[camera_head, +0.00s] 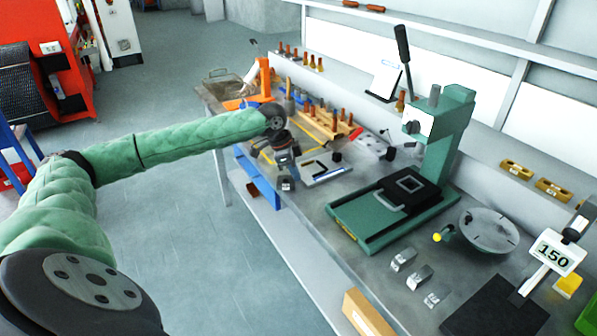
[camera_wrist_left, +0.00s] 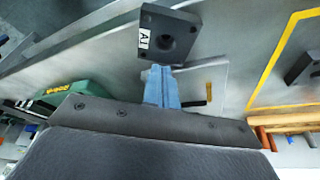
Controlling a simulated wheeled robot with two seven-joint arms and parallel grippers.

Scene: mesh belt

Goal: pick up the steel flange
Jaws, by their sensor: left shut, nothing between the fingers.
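A dark square block with a round hole and a white label reading A1 (camera_wrist_left: 172,36) lies just beyond my left fingertips in the left wrist view. It may be the steel flange, but I cannot be sure. In the head view a small dark block with a pale mark (camera_head: 287,184) shows at the bench's front edge. My left gripper (camera_head: 287,174) is above the bench beside it. In the wrist view its bluish fingers (camera_wrist_left: 160,72) are together and hold nothing. Whether they touch the block is unclear. My right gripper is not in view.
A light plate with a black L-shaped tool (camera_head: 322,168) lies right of the gripper. A green press (camera_head: 440,150) stands farther right, with a round metal disc (camera_head: 488,230) beyond it. A wooden rack of upright handles (camera_head: 325,122) is behind. Blue framing (camera_head: 262,182) is below the bench edge.

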